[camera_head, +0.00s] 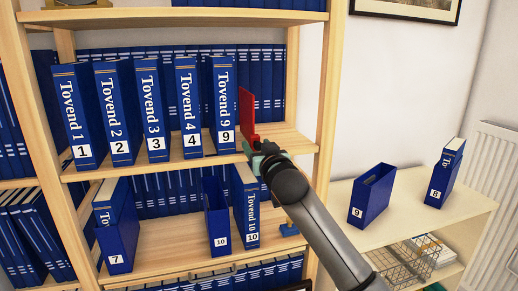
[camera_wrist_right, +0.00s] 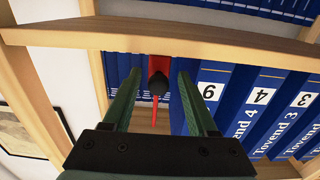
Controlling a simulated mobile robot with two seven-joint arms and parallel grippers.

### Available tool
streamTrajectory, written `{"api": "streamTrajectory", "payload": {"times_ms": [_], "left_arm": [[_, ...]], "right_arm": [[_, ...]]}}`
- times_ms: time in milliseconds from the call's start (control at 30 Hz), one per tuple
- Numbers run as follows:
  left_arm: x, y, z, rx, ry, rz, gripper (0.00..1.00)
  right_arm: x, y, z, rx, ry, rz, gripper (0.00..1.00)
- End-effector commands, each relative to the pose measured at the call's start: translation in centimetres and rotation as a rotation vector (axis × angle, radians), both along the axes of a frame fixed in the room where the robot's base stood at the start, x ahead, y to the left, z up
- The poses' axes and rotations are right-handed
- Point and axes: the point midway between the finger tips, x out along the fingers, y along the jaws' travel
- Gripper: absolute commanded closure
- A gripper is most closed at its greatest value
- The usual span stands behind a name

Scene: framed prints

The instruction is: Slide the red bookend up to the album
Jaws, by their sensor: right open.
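The red bookend (camera_head: 247,117) stands upright on the middle shelf, just right of the blue album Tovend 9 (camera_head: 223,100). A narrow gap seems to show between them; contact lower down is hidden. My right gripper (camera_head: 260,150) is at the bookend's lower front, by the shelf edge. In the right wrist view my right gripper (camera_wrist_right: 155,80) is open. The red bookend (camera_wrist_right: 154,115) shows between its two green fingers with a dark knob-like part, and neither finger visibly touches it. The album with the 9 (camera_wrist_right: 209,90) is right of the fingers there. My left gripper is out of view.
Albums Tovend 1 to 4 (camera_head: 154,105) stand left of Tovend 9. A shelf upright (camera_head: 325,110) rises right of the bookend, with clear shelf (camera_head: 288,138) between. Below are album 10 (camera_head: 245,208) and blue slipcases. A side cabinet (camera_head: 405,207) holds slipcase 9 (camera_head: 372,195) and album 8 (camera_head: 444,175).

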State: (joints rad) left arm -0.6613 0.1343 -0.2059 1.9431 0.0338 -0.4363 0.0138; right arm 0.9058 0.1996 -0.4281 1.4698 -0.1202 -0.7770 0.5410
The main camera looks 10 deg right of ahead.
Motion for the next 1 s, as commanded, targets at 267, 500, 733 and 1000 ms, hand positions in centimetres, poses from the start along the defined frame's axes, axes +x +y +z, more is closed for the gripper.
{"api": "streamTrajectory", "payload": {"times_ms": [267, 500, 733, 1000], "left_arm": [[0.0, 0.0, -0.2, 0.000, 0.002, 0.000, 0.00], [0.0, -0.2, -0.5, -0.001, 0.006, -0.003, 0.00], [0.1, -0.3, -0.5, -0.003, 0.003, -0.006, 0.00], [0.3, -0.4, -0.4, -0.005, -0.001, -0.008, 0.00]], "right_arm": [[-2.0, -0.1, -0.1, 0.000, -0.001, 0.001, 0.41], [-5.8, -0.2, -0.1, 0.001, -0.001, 0.002, 0.41], [-9.6, -0.3, -0.1, 0.001, 0.000, 0.001, 0.41], [-12.2, -0.5, -0.1, 0.000, 0.001, -0.001, 0.41]]}}
